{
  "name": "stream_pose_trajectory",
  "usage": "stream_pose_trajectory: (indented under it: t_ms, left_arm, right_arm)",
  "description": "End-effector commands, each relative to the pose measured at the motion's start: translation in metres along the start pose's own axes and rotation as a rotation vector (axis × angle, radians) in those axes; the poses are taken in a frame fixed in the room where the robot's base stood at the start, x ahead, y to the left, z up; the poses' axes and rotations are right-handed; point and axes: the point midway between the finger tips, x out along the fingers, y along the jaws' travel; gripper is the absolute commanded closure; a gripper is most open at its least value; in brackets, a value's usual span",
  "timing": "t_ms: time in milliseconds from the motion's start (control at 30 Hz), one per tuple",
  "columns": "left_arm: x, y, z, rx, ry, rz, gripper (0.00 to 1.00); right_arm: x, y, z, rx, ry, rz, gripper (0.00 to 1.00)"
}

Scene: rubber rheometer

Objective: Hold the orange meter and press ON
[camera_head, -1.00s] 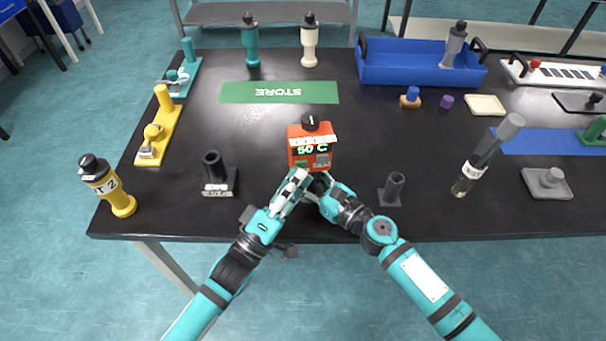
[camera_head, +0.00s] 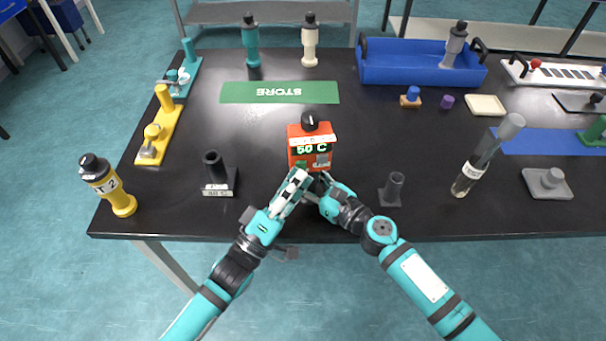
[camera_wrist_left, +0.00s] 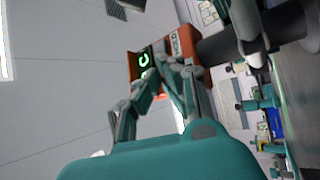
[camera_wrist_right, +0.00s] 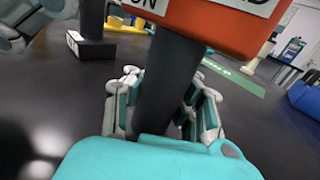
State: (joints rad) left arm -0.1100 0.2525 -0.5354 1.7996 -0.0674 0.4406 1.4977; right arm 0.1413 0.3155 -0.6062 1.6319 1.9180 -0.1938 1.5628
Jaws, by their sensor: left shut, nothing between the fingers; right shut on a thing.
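The orange meter (camera_head: 323,136) stands upright near the table's front middle, with a black knob on top and a lit green "50 C" display. Its dark handle (camera_wrist_right: 168,85) shows in the right wrist view, below the orange body (camera_wrist_right: 225,22). My right gripper (camera_head: 318,183) is shut on this handle. My left gripper (camera_head: 302,171) is shut and empty at the meter's lower left front. In the left wrist view its fingertips (camera_wrist_left: 165,72) are close to the orange body (camera_wrist_left: 185,44) and green display (camera_wrist_left: 143,60). Contact with the button cannot be told.
A black stand (camera_head: 216,178) is left of the meter and a smaller one (camera_head: 394,188) right. A green STORE mat (camera_head: 235,92) lies behind. A blue tray (camera_head: 400,66) is at the back.

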Motion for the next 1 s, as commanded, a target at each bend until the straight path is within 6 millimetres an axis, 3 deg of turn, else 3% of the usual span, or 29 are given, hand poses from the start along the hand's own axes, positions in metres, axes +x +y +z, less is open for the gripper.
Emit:
stream_pose_trajectory:
  t_ms: [600,967,1000]
  left_arm:
    - [-0.038,0.027,0.028,-0.002,-0.001,0.000,1.00]
    - [-0.042,0.030,0.031,-0.001,0.000,0.000,1.00]
    - [-0.042,0.030,0.031,-0.001,0.000,0.000,1.00]
  right_arm:
    - [0.000,-0.001,0.000,0.000,0.001,-0.003,1.00]
    - [0.000,-0.001,0.000,0.000,0.001,-0.003,1.00]
    - [0.000,-0.001,0.000,0.000,0.001,-0.003,0.89]
